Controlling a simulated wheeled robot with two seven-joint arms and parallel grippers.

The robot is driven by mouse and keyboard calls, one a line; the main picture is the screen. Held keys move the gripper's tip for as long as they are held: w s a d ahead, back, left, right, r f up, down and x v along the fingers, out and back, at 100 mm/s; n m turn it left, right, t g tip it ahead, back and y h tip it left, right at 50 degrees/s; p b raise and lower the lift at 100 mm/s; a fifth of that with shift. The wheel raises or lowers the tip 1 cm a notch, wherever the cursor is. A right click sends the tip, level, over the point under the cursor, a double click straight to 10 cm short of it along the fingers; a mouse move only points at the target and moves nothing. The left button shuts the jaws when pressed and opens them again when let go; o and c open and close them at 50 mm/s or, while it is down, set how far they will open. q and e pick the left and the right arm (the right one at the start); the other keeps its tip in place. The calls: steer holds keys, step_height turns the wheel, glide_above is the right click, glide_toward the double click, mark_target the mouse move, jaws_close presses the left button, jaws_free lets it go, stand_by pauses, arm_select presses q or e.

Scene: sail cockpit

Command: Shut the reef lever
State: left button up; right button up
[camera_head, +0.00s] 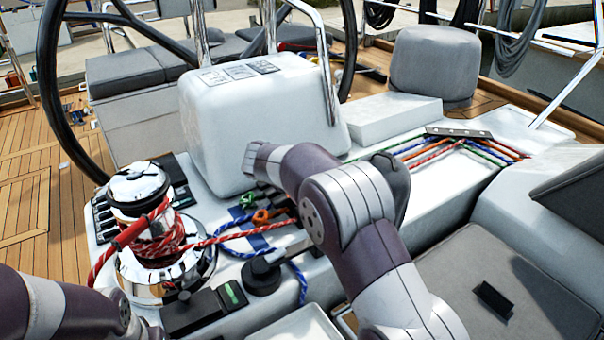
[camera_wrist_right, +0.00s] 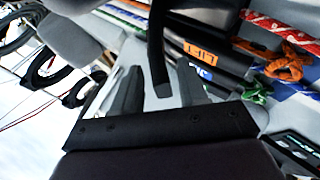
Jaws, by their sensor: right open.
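A black lever (camera_wrist_right: 157,45) stands raised from the rope clutch bank in the right wrist view; its label is not readable, so I cannot tell for sure that it is the reef lever. My right gripper (camera_wrist_right: 158,88) is open, with its grey fingers on either side of the lever's free end in that view. I cannot tell whether they touch it. Beside it are clutches with an orange LIFT label (camera_wrist_right: 199,50) and a blue JIB label (camera_wrist_right: 204,72). In the head view my right arm hides this gripper and most of the bank. My left gripper is not in view.
A chrome winch (camera_head: 140,190) wrapped in red rope stands left of the clutches. A black fitting with a green strip (camera_head: 232,294) and a round black knob (camera_head: 262,277) are in front. A white pedestal box (camera_head: 262,125) rises behind. Coloured ropes (camera_head: 430,150) run to the right.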

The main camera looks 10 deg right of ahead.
steer(key=p+v, duration=0.4)
steer(key=v, duration=0.8)
steer(key=shift+s+r, duration=0.15)
